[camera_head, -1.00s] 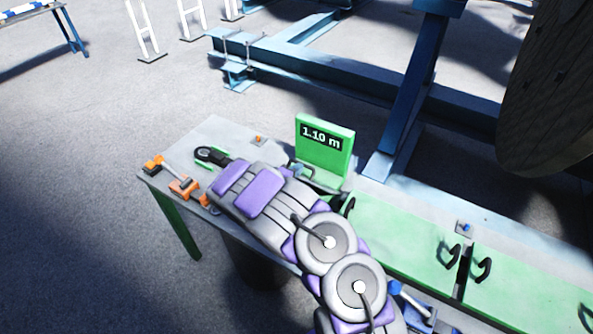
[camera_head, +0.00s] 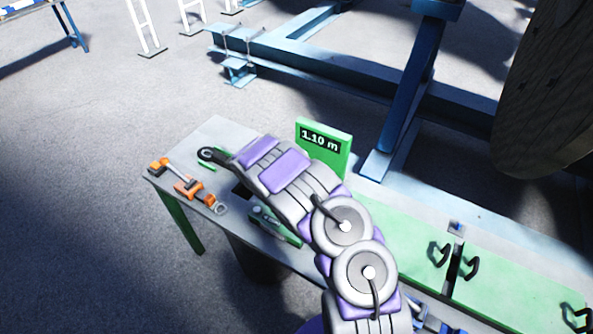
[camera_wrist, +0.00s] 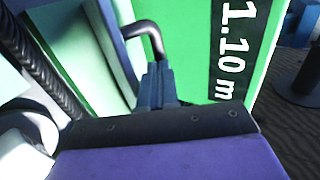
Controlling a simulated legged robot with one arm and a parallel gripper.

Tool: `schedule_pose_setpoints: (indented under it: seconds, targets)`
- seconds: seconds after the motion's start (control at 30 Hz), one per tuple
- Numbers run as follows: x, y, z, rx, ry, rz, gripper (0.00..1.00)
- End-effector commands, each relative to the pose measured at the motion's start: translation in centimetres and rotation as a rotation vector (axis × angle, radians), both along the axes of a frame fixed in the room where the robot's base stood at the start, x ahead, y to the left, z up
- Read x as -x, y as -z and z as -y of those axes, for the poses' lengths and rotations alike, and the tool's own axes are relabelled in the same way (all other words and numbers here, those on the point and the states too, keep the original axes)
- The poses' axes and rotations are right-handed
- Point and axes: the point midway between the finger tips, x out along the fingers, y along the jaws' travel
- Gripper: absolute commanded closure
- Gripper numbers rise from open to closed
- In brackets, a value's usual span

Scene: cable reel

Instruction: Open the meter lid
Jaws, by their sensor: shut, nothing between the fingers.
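The green meter (camera_head: 323,150) stands upright on the bench and its display reads 1.10 m. Its display face fills the upper right of the wrist view (camera_wrist: 237,50). A green panel (camera_wrist: 85,50) that looks like the lid stands at a slant left of the display, with a dark bent handle (camera_wrist: 148,30) at its edge. My gripper (camera_wrist: 156,85) is shut and empty, its tips just below the handle's lower end. I cannot tell whether they touch it. In the head view my arm hides the gripper and the lid.
Orange-handled tools (camera_head: 190,188) and a black ring-ended tool (camera_head: 212,155) lie at the bench's left end. A low green fixture (camera_head: 275,225) sits left of my arm. Long green covers with black handles (camera_head: 470,267) run to the right. Blue steel framing (camera_head: 400,105) stands behind.

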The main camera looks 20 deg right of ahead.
Motion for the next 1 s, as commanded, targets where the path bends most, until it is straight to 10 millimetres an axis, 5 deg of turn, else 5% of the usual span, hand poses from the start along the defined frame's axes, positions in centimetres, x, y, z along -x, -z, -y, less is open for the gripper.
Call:
schedule_pose_setpoints:
  seconds: [0.37, 1.0]
  targets:
    - [1.1, -0.7, -0.9, 0.004, -0.002, -0.003, 1.0]
    - [7.9, -6.4, -8.7, 0.0, 0.0, -0.002, 1.0]
